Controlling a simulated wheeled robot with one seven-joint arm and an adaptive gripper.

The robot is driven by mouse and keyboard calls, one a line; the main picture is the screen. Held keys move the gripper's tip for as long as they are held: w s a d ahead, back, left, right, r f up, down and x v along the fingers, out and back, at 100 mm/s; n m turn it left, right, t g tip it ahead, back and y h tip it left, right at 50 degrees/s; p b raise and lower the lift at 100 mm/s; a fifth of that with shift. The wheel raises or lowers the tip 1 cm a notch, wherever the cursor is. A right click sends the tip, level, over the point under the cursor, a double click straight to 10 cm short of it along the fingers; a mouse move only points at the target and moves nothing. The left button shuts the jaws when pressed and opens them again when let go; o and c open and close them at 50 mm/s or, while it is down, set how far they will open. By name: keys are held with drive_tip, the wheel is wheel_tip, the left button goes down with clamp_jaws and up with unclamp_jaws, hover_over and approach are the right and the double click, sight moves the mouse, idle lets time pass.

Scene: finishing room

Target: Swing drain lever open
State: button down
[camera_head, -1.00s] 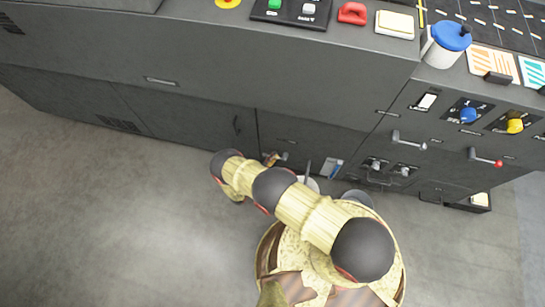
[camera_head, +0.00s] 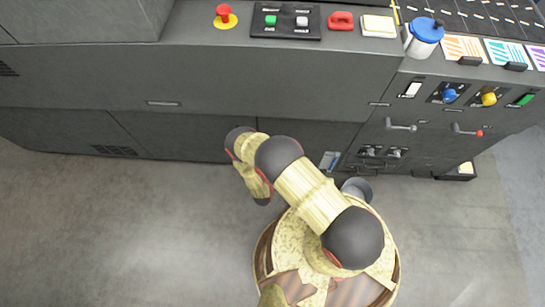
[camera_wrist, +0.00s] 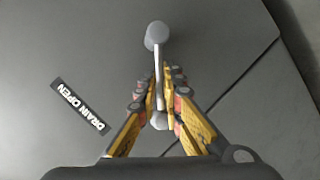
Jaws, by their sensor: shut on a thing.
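The drain lever (camera_wrist: 158,70) is a slim grey bar in the wrist view. It has a round grey pivot at the top and a rounded end lower down, between my fingers. My gripper (camera_wrist: 161,88), with yellow and black fingers, is closed on the bar from both sides. A black "DRAIN OPEN" label (camera_wrist: 79,105) lies on the grey panel to the left, and the bar is apart from it. In the head view my arm covers the lever and the gripper.
The grey machine cabinet (camera_head: 230,75) spans the head view. Two more levers, one grey-tipped (camera_head: 401,126) and one red-tipped (camera_head: 467,131), sit to the right. A blue-lidded container (camera_head: 424,38) and a red emergency button (camera_head: 224,13) are on top. Floor at left is clear.

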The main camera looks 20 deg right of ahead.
drive_tip(key=d+m+y, duration=0.1)
drive_tip(key=d+r+m+y+p, duration=0.1)
drive_tip(key=m, duration=0.1)
drive_tip(key=shift+s+r+t, duration=0.3)
drive_tip(key=shift+s+t, duration=0.1)
drive_tip(key=m+y, duration=0.1)
drive_tip(key=d+m, duration=0.1)
drive_tip(key=s+d+m+t+y, duration=0.1)
drive_tip(key=shift+d+r+y, duration=0.15)
drive_tip(key=shift+r+y, duration=0.1)
drive_tip(key=shift+y, duration=0.05)
drive_tip(key=shift+m, duration=0.3)
drive_tip(key=c, duration=2.2)
unclamp_jaws()
drive_tip(key=shift+d, duration=0.1)
drive_tip(key=v, duration=0.7)
drive_tip(key=shift+s, duration=0.25)
